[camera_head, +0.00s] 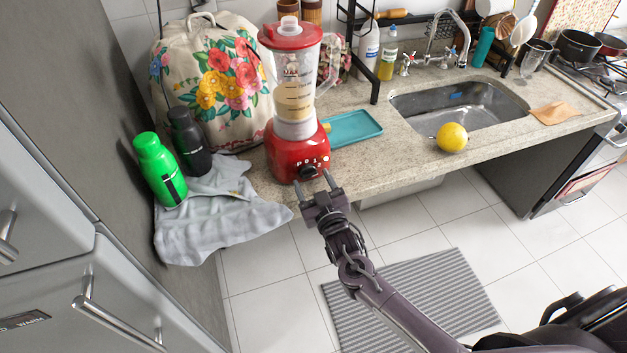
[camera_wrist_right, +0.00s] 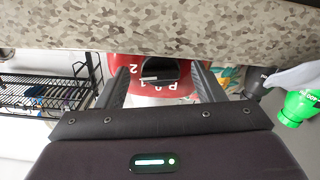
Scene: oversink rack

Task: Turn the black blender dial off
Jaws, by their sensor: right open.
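The red blender (camera_head: 296,148) stands upright near the counter's front edge, with a clear jug (camera_head: 296,85) of pale liquid under a red lid. Its black dial (camera_head: 308,171) is on the front of the base, beside white marks. My right gripper (camera_head: 314,181) is open just in front of the dial, its fingers pointing at the base. In the right wrist view, the dial (camera_wrist_right: 160,72) shows between the two spread fingers, with a pale pointer line lying roughly sideways. I cannot tell whether the fingertips touch the base. My left gripper is not in view.
A green bottle (camera_head: 158,172) and a dark bottle (camera_head: 187,142) stand on a grey cloth (camera_head: 222,215) left of the blender. A floral bag (camera_head: 190,40) is behind. A teal tray (camera_head: 352,127), a yellow fruit (camera_head: 452,138) and the sink (camera_head: 460,105) are to the right.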

